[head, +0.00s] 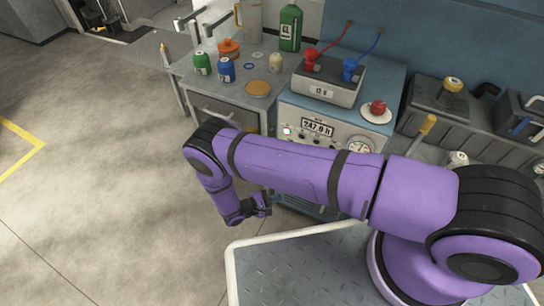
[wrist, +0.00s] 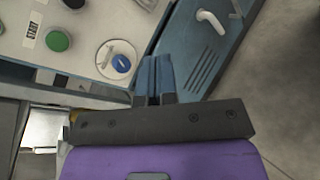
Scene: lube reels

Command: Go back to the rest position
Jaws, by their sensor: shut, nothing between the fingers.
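My gripper (head: 262,205) is at the end of my purple arm, low in front of the grey and blue cabinet (head: 335,128) in the head view. It is bent down and back from the elbow. In the wrist view my gripper (wrist: 154,82) shows two blue-grey fingers side by side, shut with nothing between them. Beyond the fingertips is the cabinet's front panel, with a green button (wrist: 58,41) and a blue knob on a round dial (wrist: 121,62). My fingers look apart from the panel, but the gap is hard to judge.
A battery box (head: 328,80) with red and blue clamps and a red button (head: 378,108) are on the cabinet. Green (head: 202,63) and blue (head: 226,70) jars stand on the bench at left. Open concrete floor (head: 90,170) lies left of my arm.

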